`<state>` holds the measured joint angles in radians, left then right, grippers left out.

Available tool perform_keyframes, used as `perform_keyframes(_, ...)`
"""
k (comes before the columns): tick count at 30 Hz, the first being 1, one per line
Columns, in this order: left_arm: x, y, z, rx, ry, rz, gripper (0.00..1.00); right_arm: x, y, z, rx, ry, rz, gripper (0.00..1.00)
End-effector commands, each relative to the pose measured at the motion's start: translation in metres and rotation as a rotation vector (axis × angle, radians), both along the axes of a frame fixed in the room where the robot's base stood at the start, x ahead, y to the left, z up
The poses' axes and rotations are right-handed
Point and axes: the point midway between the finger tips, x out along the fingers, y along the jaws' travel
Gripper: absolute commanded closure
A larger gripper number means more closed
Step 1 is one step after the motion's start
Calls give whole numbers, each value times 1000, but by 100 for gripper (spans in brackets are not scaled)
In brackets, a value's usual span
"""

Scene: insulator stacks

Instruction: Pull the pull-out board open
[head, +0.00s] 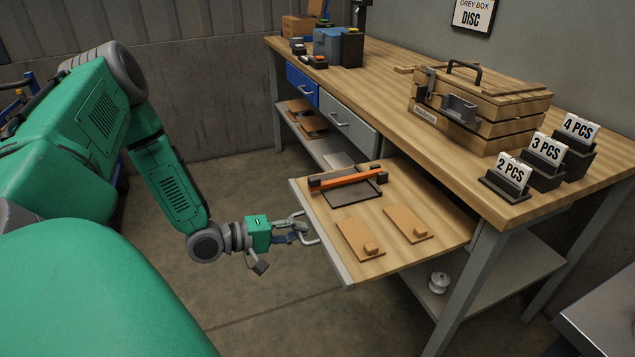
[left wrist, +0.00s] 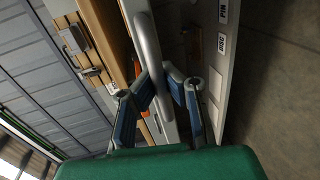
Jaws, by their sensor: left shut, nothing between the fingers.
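The pull-out board (head: 440,235) is a wooden shelf with a grey front edge, standing well out from under the workbench top. Its grey bar handle (head: 313,241) is on the front edge. It also shows in the left wrist view as a curved grey bar (left wrist: 147,45). My left gripper (head: 298,232) is right at the handle, in front of the board. In the left wrist view its blue-grey fingers (left wrist: 160,75) are beside the lower end of the bar. The gripper is shut with nothing held. My right gripper is not in view.
On the board lie two wooden plates (head: 360,239) and a dark tray with an orange bar (head: 345,178). The workbench (head: 395,90) carries a wooden crate (head: 480,105) and number signs (head: 508,173). A white insulator (head: 439,282) sits on the lower shelf. The floor before the board is clear.

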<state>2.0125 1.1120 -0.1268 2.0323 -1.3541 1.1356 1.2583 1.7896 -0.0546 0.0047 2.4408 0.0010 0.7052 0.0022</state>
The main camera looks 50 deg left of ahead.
Motion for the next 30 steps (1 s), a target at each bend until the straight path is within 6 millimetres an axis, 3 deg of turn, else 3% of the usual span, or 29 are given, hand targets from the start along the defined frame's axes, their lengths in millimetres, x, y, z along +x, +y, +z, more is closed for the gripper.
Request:
perform_keyframes(6,-14,4,-4,3,13,-3,100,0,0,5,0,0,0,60)
perform_keyframes(17,-15,5,-5,4,14,-3,100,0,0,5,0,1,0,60)
perform_keyframes(20,-15,5,-4,4,13,-2,72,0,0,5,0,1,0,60)
perform_keyframes(21,-14,5,-4,3,12,-2,69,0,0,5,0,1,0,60)
perform_keyframes(30,-14,6,-2,2,5,0,69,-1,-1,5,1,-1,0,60)
